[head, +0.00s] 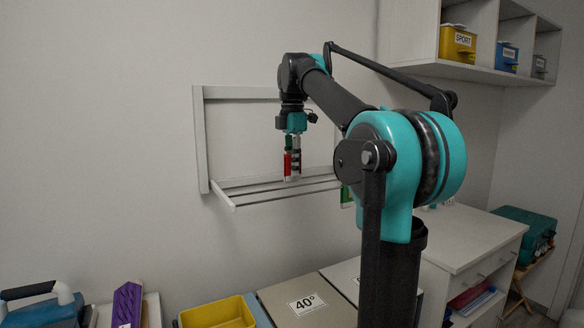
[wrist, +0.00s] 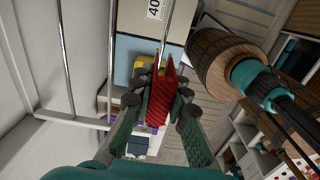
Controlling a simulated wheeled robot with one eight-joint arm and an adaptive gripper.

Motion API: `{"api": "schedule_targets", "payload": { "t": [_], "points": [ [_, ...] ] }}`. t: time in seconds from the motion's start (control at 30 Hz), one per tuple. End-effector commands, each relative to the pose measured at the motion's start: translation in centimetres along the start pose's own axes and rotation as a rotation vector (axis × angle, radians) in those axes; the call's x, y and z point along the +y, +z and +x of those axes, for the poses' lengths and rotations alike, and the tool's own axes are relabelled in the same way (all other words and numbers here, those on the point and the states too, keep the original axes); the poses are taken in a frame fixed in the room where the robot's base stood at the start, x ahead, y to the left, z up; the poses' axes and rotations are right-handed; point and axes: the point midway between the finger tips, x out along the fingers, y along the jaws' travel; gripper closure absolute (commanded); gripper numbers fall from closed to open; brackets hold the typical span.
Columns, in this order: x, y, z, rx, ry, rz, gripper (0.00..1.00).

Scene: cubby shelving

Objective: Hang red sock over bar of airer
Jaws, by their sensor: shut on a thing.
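The red sock (head: 287,163) is in my gripper (head: 293,160), which points down at the wall-mounted airer (head: 202,140). In the wrist view the ribbed red sock (wrist: 158,100) is pinched between the two fingers of my gripper (wrist: 161,92). The airer's thin bars (head: 268,188) stick out from the wall just below the gripper. Bars also show in the wrist view (wrist: 112,50), with one close to the sock's end. I cannot tell whether the sock touches a bar.
A green item (head: 346,195) shows at the airer's right end, partly hidden by my arm. Below are a yellow bin (head: 218,314), a box marked 40° (head: 305,304) and a purple item (head: 127,303). A white cabinet (head: 465,240) stands right; cubbies (head: 490,35) hang above it.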

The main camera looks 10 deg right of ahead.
Motion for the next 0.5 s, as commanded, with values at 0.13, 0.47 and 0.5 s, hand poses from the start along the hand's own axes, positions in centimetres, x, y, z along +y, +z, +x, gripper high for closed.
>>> {"api": "schedule_targets", "payload": {
  "t": [0.13,0.47,0.5],
  "points": [
    [0.0,0.0,0.0,0.0,0.001,0.0,1.0],
    [0.0,0.0,0.9,0.0,0.001,0.0,1.0],
    [0.0,0.0,1.0,0.0,0.001,0.0,1.0]
  ]
}}
